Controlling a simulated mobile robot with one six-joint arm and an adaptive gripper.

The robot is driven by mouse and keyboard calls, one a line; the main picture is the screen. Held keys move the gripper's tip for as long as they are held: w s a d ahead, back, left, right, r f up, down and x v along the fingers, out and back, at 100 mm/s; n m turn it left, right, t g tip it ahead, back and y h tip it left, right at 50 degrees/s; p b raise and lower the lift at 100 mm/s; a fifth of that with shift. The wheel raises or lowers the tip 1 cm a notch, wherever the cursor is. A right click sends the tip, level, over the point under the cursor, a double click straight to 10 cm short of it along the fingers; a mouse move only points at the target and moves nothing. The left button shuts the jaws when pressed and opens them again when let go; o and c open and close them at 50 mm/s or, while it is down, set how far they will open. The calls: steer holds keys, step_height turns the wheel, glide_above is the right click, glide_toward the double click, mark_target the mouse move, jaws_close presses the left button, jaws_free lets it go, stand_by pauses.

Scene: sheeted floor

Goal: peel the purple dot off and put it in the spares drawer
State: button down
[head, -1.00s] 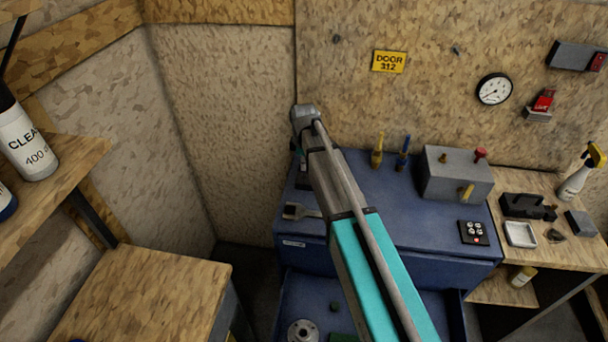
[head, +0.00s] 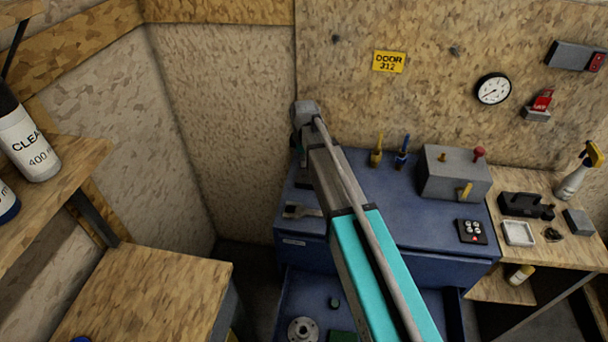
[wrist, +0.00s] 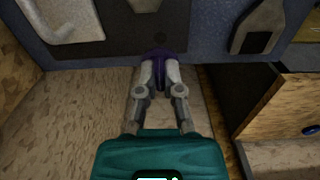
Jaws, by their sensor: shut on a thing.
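The purple dot (wrist: 160,53) shows in the wrist view at the tips of my gripper (wrist: 159,68). The fingers are shut on it and cover part of it. It overlaps the lower edge of a dark panel (wrist: 120,35) on the blue surface; I cannot tell whether it still touches it. In the head view my arm hides the dot and fingertips, at the left end of the blue workbench (head: 350,195). An open blue drawer (head: 453,310) is below the bench top, partly behind my arm. No readable label identifies it as the spares drawer.
The drawer holds a grey flanged part (head: 302,330) and green pieces (head: 335,302). A wrench-like tool (head: 300,211) lies near the bench's left front. A grey box with knobs (head: 455,173) and a button pad (head: 472,231) stand right. A wooden-topped unit (head: 145,295) is front left.

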steer(key=shift+r+p, duration=1.9)
steer(key=shift+r, duration=0.05)
steer(key=shift+f+b, duration=0.5)
steer(key=shift+b, duration=0.05)
steer(key=shift+a, duration=0.1)
